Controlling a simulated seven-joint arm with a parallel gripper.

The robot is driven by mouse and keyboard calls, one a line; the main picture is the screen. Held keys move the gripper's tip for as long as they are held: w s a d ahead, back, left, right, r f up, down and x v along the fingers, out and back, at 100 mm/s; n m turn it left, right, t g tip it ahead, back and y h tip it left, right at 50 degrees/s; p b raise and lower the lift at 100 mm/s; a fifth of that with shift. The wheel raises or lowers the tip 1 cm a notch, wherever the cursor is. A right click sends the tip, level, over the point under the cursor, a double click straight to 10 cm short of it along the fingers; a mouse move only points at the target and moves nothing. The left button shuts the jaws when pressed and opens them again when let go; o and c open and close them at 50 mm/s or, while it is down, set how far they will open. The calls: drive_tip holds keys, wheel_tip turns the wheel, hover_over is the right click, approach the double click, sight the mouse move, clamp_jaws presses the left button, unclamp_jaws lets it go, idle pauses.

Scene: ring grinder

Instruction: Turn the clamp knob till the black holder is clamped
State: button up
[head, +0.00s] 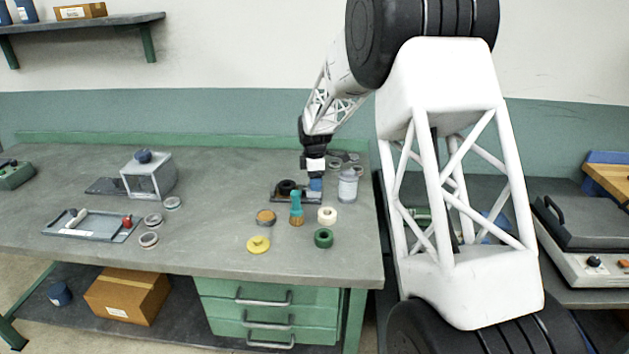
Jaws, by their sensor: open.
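A dark fixture plate (280,199) lies on the workbench. A round black holder (287,186) sits on its left part. A blue piece (316,185), which looks like the clamp knob, stands at the plate's right end. My gripper (315,177) points down directly above the blue piece, at or very near its top. It is open. The fingertips are too small to tell whether they are around the knob or touching it. Whether the holder is loose or clamped does not show.
A clear jar (347,187) stands close to the gripper's right. A grey box (150,178) with a blue knob stands left.

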drive_tip(key=shift+f, duration=0.15)
drive_tip(key=c, duration=0.9)
